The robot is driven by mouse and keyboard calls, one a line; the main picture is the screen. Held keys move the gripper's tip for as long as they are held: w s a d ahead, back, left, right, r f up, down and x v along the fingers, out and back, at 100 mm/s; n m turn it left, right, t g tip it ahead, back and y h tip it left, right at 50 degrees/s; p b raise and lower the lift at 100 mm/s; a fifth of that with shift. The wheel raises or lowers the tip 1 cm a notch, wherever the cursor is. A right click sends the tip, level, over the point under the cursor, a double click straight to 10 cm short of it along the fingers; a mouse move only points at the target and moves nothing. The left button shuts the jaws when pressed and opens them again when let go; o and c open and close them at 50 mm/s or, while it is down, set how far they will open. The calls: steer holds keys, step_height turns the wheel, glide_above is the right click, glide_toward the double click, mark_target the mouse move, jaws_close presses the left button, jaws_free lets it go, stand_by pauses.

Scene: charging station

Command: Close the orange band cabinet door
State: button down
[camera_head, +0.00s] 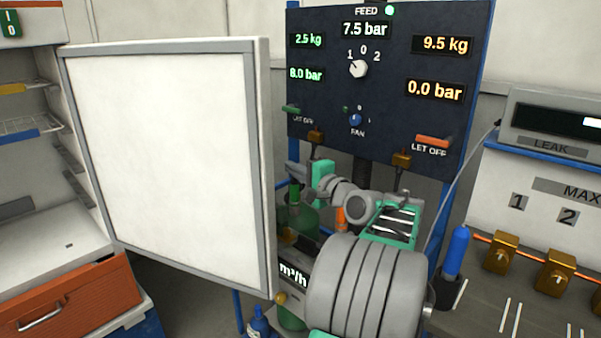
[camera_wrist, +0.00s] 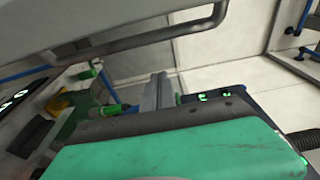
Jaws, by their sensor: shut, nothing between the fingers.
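The cabinet door (camera_head: 165,150) is a large white panel with a grey border. It stands wide open in the head view, its inner face towards me. The cabinet (camera_head: 60,225) it appears to belong to is at the left, with its interior exposed. My gripper (camera_wrist: 157,92) is shut and empty in the wrist view. In the head view my arm reaches to the right of the door's free edge, and the door may hide the fingertips. A pale panel with a dark grey bar handle (camera_wrist: 140,42) crosses the top of the wrist view, apart from the fingers; it looks like the door's outer side.
An orange drawer (camera_head: 70,300) is below the cabinet opening. A dark gauge panel (camera_head: 390,120) stands behind my arm, with green bottles below it. A bench with brass blocks (camera_head: 503,255) and a blue cylinder (camera_head: 456,250) is at the right.

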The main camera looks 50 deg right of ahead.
steer(key=w+a, duration=0.3)
steer(key=shift+w+a, duration=0.15)
stand_by(0.5)
